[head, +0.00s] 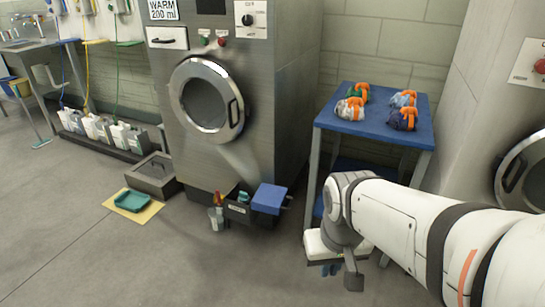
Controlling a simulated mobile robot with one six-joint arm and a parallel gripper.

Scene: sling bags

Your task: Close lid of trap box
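A low dark box (237,213) with a small pale label stands at the foot of the washing machine; I take it for the trap box. A blue lid-like panel (269,198) sits at its right end, and the left part of the box looks uncovered. A teal item (243,197) shows at the box's opening. Whether the blue panel is hinged to the box is too small to tell. My gripper (341,272) points down near the floor, right of the box and apart from it, in front of the blue table. Its finger opening is unclear.
A blue table (325,119) holds several bundles with orange parts. A clear cup (215,219) and a red-topped bottle (217,200) stand left of the box. A grey floor basin (153,178) and a teal tray (132,201) on a yellow mat lie farther left. The front floor is clear.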

